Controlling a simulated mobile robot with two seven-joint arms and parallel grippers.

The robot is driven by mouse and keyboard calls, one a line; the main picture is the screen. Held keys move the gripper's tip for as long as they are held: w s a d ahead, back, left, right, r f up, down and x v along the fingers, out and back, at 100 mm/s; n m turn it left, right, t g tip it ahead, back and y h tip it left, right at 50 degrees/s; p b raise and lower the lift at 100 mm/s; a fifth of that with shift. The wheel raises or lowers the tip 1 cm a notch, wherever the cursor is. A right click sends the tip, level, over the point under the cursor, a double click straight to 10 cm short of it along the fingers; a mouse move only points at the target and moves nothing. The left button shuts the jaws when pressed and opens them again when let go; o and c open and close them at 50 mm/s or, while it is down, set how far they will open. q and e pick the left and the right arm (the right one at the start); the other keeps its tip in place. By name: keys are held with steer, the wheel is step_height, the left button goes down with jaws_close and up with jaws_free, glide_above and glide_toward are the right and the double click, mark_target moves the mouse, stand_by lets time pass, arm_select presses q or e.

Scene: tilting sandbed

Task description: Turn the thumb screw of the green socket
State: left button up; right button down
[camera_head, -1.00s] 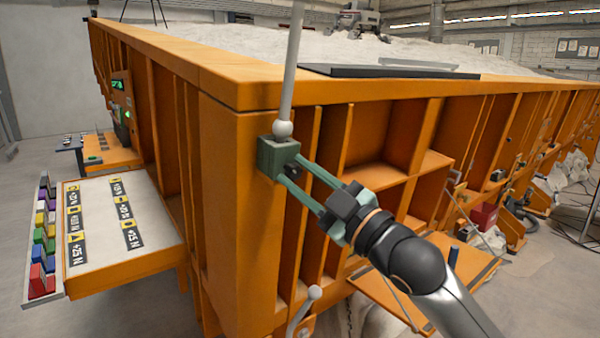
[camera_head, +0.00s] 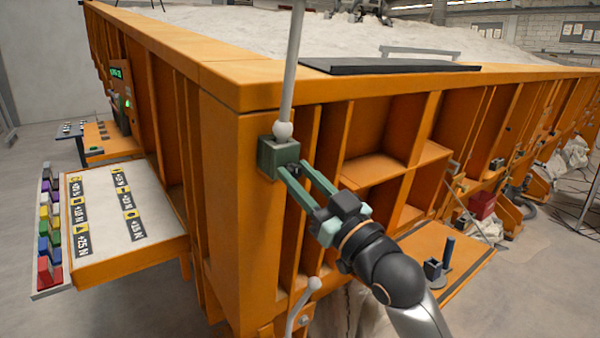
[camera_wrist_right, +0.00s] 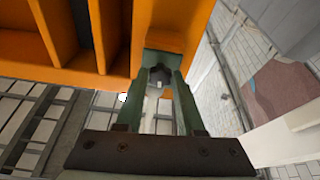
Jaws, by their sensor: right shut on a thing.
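The green socket (camera_head: 270,160) is a small block on the orange corner post of the sandbed. A grey rod with a ball at its foot (camera_head: 283,130) stands upright on it. The dark thumb screw (camera_head: 294,169) is on the socket's right side, mostly hidden by the fingertips. My right gripper (camera_head: 296,172) reaches in from the lower right and is shut on the thumb screw. In the right wrist view, the dark screw head (camera_wrist_right: 160,76) sits between the two green fingers. My left gripper is not in view.
A side shelf (camera_head: 120,270) with labelled force marks and a rack of coloured blocks (camera_head: 48,235) is at the left. Orange ribs (camera_head: 318,200) stand close to the right gripper. A grey curved handle (camera_head: 303,303) is below the socket.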

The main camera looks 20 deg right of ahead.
stand_by(0.4)
steer(key=c, duration=0.6)
jaws_free()
steer(key=shift+v, duration=6.25)
steer(key=shift+f, duration=0.15)
